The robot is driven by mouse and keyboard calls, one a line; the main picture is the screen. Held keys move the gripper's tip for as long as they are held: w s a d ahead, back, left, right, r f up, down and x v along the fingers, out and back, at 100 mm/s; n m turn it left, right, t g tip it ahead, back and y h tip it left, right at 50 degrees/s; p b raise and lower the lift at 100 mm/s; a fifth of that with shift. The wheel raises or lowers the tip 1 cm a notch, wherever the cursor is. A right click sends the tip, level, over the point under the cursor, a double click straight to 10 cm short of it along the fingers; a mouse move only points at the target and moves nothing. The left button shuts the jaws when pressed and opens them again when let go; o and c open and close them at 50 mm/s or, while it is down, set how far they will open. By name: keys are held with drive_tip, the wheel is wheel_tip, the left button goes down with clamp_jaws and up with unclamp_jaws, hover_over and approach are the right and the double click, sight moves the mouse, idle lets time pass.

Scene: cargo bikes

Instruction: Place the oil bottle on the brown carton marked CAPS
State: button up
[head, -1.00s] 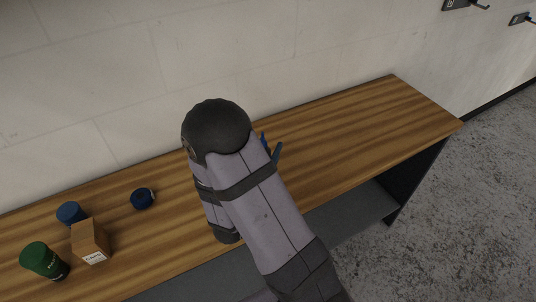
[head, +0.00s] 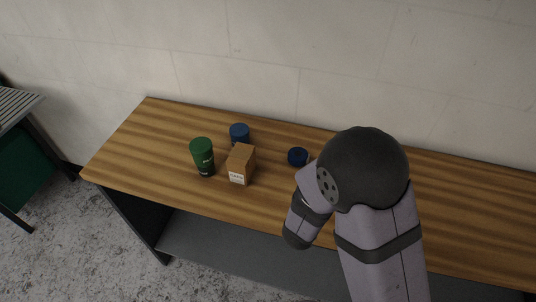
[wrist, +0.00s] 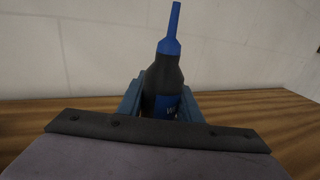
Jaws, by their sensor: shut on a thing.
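The brown carton (head: 240,163) stands on the wooden bench in the head view, left of my arm, with a white label on its front; its print is too small to read surely. The oil bottle (wrist: 163,88) is dark with a blue nozzle and a blue label, upright in the wrist view. My gripper (wrist: 160,100) is shut on it, with a blue finger on either side. In the head view my own arm hides the gripper and the bottle. I cannot tell whether the bottle's base touches the bench.
A green canister (head: 202,157) stands just left of the carton, and a blue container (head: 239,133) close behind it.

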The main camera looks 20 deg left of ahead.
drive_tip(key=s+a+r+n+t+y+b, duration=0.1)
drive_tip(key=a+r+n+y, duration=0.15)
drive_tip(key=a, duration=0.75)
drive_tip(key=a+r+n+y, duration=0.1)
drive_tip(key=a+r+y, duration=0.2)
drive_tip(key=a, duration=0.7)
wheel_tip(320, 180, up, 4)
hover_over(245, 144)
drive_tip(key=shift+n+y, duration=0.25)
drive_tip(key=shift+y, duration=0.1)
drive_tip(key=shift+f+p, duration=1.2)
drive_tip(key=shift+f, duration=3.85)
drive_tip(key=shift+f, duration=0.1)
drive_tip(key=o, duration=0.7)
drive_tip(key=shift+f, duration=0.1)
drive_tip(key=o, duration=0.4)
